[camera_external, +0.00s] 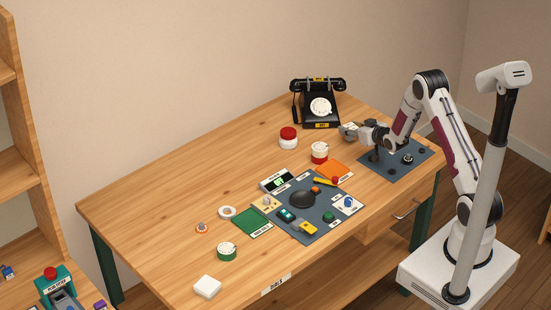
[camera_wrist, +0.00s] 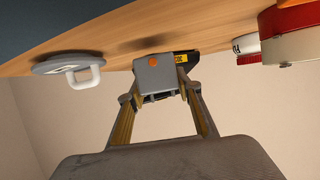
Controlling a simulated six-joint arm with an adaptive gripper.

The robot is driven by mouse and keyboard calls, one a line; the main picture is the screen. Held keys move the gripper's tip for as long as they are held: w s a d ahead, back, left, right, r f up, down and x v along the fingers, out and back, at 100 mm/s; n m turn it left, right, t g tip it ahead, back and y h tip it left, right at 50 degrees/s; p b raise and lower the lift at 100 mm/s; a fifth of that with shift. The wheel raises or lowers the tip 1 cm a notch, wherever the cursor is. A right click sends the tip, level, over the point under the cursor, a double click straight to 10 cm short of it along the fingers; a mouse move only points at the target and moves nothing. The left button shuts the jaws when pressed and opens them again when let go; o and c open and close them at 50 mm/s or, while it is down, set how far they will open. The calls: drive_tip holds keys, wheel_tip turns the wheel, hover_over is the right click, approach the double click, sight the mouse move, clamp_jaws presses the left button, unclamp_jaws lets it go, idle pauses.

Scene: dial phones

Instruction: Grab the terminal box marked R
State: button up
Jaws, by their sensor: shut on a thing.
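My gripper (camera_external: 350,131) is low over the far right part of the desk, in front of the black phone. In the wrist view my gripper (camera_wrist: 158,92) is shut on a small grey box (camera_wrist: 152,72) with an orange dot. A gap and a shadow show between the box and the desk top. No letter R is readable on the face I see, so I cannot confirm its mark. In the external view the box is too small to tell apart from the fingers.
The black dial phone (camera_external: 320,107) stands behind my gripper. A red-lidded jar (camera_external: 288,138) and a red and cream tin (camera_external: 319,152) stand to the left. A grey disc with a white handle (camera_wrist: 85,76) is close by. The desk's left part (camera_external: 150,205) is clear.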

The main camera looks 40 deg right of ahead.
sight(348, 128)
drive_tip(key=shift+r, duration=3.9)
